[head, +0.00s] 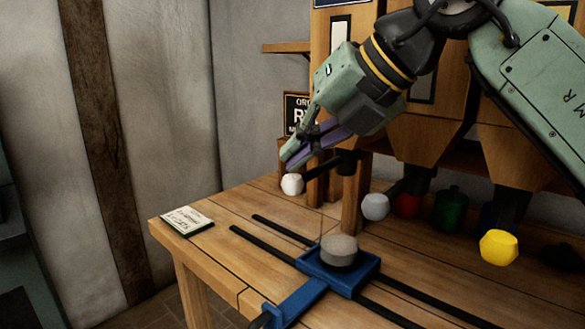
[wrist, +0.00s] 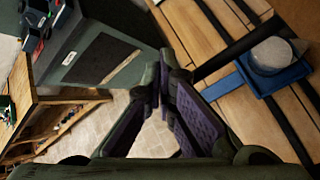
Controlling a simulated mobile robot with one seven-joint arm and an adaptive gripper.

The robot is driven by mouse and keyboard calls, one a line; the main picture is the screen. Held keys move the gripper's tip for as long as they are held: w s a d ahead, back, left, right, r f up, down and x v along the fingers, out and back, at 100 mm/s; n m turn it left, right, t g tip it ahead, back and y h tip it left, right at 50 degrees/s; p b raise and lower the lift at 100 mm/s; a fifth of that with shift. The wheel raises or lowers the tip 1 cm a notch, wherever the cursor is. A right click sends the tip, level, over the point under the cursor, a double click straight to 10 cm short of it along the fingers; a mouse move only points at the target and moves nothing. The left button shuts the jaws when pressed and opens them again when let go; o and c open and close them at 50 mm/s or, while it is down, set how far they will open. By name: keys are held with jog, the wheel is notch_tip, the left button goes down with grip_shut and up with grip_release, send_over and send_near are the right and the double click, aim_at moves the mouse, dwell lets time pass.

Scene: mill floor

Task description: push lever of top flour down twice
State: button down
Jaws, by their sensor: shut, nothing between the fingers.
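My gripper (head: 289,162) is shut and empty, with its fingertips pointing down to the left. In the head view it is just above a white faceted knob (head: 292,184) on a short dark lever that sticks out from the leftmost wooden dispenser. I cannot tell whether the fingertips touch the knob. In the wrist view my purple-padded fingers (wrist: 160,88) are together, and I cannot make out the white knob there. No readable label shows which dispenser holds top flour.
A grey-blue knob (head: 375,207) and a yellow knob (head: 499,247) are to the right. A blue carriage (head: 300,294) on dark rails bears a grey round vessel (head: 339,250); the vessel also shows in the wrist view (wrist: 271,56). A small booklet (head: 187,220) lies at the bench's left edge.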

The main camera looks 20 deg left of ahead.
aim_at(297, 175)
jog(key=shift+f+b, duration=1.35)
jog(key=shift+f, duration=0.65)
dwell(1.3)
dwell(0.5)
jog(key=shift+r+p, duration=2.75)
jog(key=shift+r, duration=0.25)
notch_tip(297, 175, up, 5)
jog(key=p, duration=0.4)
